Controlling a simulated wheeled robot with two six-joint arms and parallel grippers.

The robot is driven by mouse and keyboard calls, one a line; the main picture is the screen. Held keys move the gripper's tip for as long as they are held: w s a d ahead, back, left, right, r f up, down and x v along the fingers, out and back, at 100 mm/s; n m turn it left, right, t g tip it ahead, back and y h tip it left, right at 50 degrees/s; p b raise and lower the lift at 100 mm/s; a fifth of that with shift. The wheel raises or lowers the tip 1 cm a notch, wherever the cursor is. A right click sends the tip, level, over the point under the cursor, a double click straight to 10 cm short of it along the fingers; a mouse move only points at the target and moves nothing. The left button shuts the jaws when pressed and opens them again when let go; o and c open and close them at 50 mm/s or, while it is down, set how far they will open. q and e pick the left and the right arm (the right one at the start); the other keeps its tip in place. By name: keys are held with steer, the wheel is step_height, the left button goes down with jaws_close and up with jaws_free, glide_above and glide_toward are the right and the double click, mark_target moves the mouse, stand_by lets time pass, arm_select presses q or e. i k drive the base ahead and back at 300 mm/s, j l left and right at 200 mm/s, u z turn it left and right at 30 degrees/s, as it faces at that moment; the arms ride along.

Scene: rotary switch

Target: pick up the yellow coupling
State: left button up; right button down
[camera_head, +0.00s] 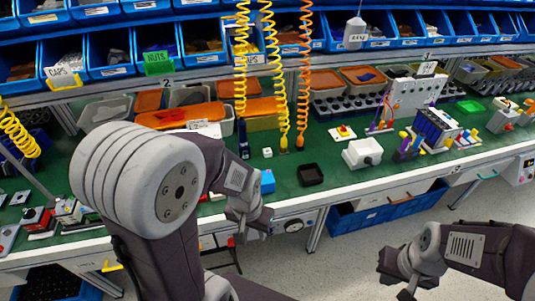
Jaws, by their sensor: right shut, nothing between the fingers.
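I cannot pick out the yellow coupling for certain; several small yellow parts show among the devices on the right of the green bench, too small to identify. My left gripper (247,217) is over the bench's front edge near the middle, below a small blue block (267,181). Its fingers are not clear, and I see nothing held in it. My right gripper (405,291) is low at the bottom edge, over the floor in front of the bench. It is shut and empty, well away from the bench top.
The green bench top (325,196) holds a black square tray (310,174), a white box (362,153) and a red button on a yellow-and-white base (342,132). Coiled hoses (302,80) hang over the middle. Blue bins line the back. My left arm hides part of the left bench.

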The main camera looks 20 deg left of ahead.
mark_target(283, 139)
steer(key=i+j+u, duration=0.15)
steer(key=u, duration=0.3)
steer(key=i+u, duration=0.2)
steer(key=u, duration=0.25)
steer(key=i+u, duration=0.2)
steer(key=u, duration=0.25)
steer(key=i+u, duration=0.2)
steer(key=u, duration=0.25)
